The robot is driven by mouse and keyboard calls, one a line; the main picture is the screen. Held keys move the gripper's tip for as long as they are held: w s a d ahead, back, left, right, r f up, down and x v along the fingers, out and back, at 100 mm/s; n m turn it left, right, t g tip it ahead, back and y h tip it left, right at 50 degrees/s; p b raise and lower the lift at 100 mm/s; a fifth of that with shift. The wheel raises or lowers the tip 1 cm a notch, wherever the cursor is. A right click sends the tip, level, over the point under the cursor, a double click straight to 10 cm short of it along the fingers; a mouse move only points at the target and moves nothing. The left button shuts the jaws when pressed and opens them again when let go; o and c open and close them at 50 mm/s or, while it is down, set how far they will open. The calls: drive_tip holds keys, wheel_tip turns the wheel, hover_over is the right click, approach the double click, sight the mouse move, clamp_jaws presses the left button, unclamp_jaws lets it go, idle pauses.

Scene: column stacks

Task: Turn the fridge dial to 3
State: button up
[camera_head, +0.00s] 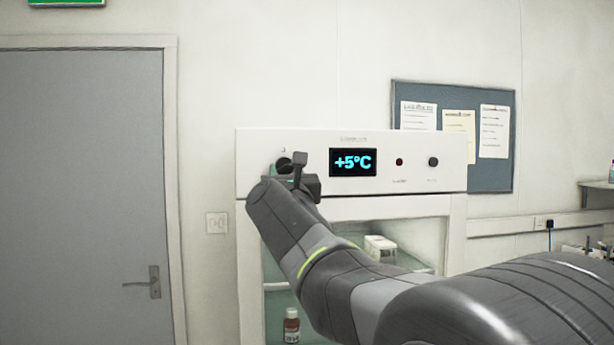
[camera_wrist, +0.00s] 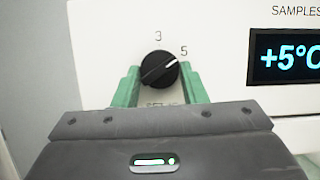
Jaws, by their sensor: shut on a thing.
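The fridge dial (camera_wrist: 159,69) is a round black knob with a white pointer line, on the white front panel. In the wrist view its pointer aims up and right at the printed 5; the 3 stands above the knob. My gripper (camera_wrist: 160,84) has its green fingers on the left and right of the dial and is shut on it. In the head view the dial (camera_head: 284,165) is partly hidden by my gripper (camera_head: 290,173). The fridge display (camera_head: 353,162) reads +5°C, and also shows in the wrist view (camera_wrist: 288,57).
The white fridge (camera_head: 453,205) has a glass front with a brown bottle (camera_head: 291,325) and white boxes (camera_head: 380,248) inside. A small red light (camera_head: 399,162) and a black knob (camera_head: 433,162) sit right of the display. A grey door (camera_head: 80,190) stands left.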

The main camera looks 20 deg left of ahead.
drive_tip(key=n+g+y+b, duration=0.1)
drive_tip(key=n+b, duration=0.1)
drive_tip(key=n+y+b, duration=0.1)
drive_tip(key=n+b, duration=0.2)
drive_tip(key=n+g+y+b, duration=0.1)
drive_tip(key=n+b, duration=0.1)
drive_tip(key=b, duration=0.1)
drive_tip(key=shift+w+d+f+n+g, duration=0.15)
drive_tip(key=shift+d+f+n+g, duration=0.1)
drive_tip(key=shift+n+g, duration=0.05)
drive_tip(key=n+g+b, duration=0.1)
drive_tip(key=n, duration=0.1)
drive_tip(key=n+g+y+b, duration=0.1)
drive_tip(key=n, duration=0.1)
drive_tip(key=shift+w+d+r, duration=0.1)
drive_tip(key=shift+r, duration=0.25)
drive_tip(key=shift+r+n+g+p, duration=0.15)
drive_tip(key=shift+n+g, duration=0.25)
drive_tip(key=shift+n, duration=0.6)
drive_tip(key=shift+r+n+g+p, duration=0.1)
drive_tip(key=shift+n+g+p, duration=0.25)
drive_tip(key=shift+n, duration=0.65)
drive_tip(key=shift+f, duration=0.1)
drive_tip(key=o, duration=1)
drive_tip(key=shift+c, duration=0.2)
drive_tip(key=shift+d, duration=0.1)
